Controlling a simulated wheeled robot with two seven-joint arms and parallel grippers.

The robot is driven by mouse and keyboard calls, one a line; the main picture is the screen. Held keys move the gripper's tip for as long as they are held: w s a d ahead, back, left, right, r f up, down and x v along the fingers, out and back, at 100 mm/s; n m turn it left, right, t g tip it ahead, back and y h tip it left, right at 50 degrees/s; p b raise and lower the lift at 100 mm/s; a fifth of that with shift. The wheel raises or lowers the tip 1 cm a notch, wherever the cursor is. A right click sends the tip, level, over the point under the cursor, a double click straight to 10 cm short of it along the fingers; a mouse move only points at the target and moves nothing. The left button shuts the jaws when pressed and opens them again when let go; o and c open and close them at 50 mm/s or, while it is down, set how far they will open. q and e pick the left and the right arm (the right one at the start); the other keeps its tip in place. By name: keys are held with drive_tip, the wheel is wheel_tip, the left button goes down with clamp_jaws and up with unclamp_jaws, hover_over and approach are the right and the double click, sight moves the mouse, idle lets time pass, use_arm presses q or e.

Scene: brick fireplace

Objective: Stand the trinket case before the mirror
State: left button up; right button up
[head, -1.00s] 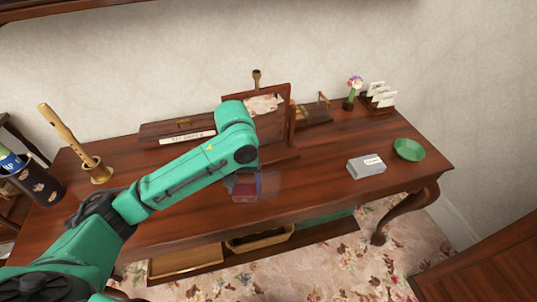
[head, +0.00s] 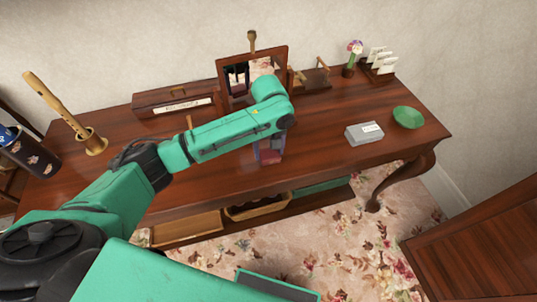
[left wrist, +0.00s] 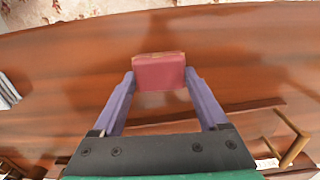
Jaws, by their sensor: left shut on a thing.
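The trinket case is a small red box (left wrist: 159,73), held between the two purple fingers of my left gripper (left wrist: 159,80). In the head view the case (head: 270,156) shows partly below my green wrist, over the middle of the table. The gripper is shut on it. The mirror (head: 262,66) stands upright in a dark wooden frame at the back of the table, behind the gripper, and its glass reflects part of the arm. I cannot tell whether the case touches the tabletop. My right gripper is not in view.
On the table (head: 330,165) are a long wooden box (head: 172,100), a flute in a brass holder (head: 92,143), a grey box (head: 364,133), a green bowl (head: 408,117), a letter rack (head: 378,68) and a flower vase (head: 350,66). The front middle is clear.

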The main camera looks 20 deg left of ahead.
sight(269, 153)
use_arm(q)
drive_tip(key=shift+f, duration=1.45)
drive_tip(key=o, duration=1.2)
drive_tip(key=shift+o, duration=0.2)
wheel_tip(269, 153, up, 12)
